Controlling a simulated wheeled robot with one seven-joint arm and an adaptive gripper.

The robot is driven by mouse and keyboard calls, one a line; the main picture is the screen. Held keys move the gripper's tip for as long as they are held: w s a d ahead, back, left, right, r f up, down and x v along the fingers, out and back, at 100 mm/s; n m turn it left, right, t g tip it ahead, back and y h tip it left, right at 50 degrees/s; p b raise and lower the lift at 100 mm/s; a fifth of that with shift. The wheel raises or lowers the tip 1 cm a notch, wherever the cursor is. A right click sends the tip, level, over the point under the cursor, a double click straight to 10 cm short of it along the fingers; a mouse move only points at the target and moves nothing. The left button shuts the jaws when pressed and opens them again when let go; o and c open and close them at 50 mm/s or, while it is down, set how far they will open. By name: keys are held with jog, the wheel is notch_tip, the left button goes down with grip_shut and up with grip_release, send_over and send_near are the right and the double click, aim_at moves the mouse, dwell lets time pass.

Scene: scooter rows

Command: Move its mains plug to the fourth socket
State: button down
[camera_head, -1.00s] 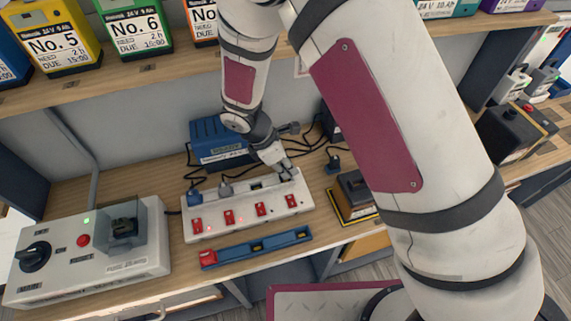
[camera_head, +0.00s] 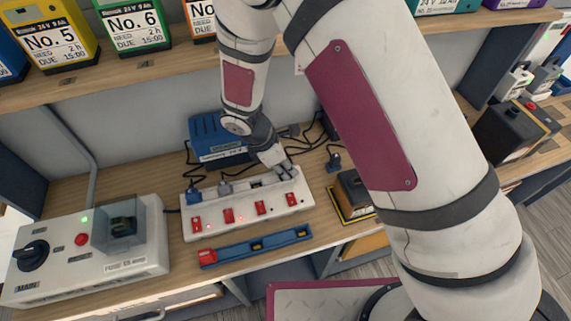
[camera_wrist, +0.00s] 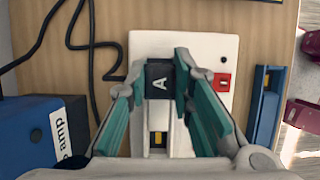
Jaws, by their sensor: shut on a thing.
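The white socket strip (camera_head: 247,218) lies on the bench with a row of red switches. A blue plug (camera_head: 193,196) and a grey plug (camera_head: 225,187) sit at its two left sockets. My gripper (camera_head: 287,174) is at the right end of the strip, above the fourth socket. In the wrist view my gripper (camera_wrist: 160,72) is shut on a dark plug marked A (camera_wrist: 159,82), beside the end red switch (camera_wrist: 222,82). I cannot tell whether the plug is fully seated. The fourth socket is hidden under it. A dark slot with yellow (camera_wrist: 157,139) shows between the fingers.
A blue charger (camera_head: 214,138) and black cables stand behind the strip. A blue rail (camera_head: 256,246) lies in front. A grey control box (camera_head: 85,255) is at left. A dark block on a yellow-edged base (camera_head: 354,193) and a loose dark plug (camera_head: 334,161) are to the right.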

jog(key=shift+f, duration=0.25)
jog(key=c, duration=1.3)
grip_release()
jog(key=v, duration=1.2)
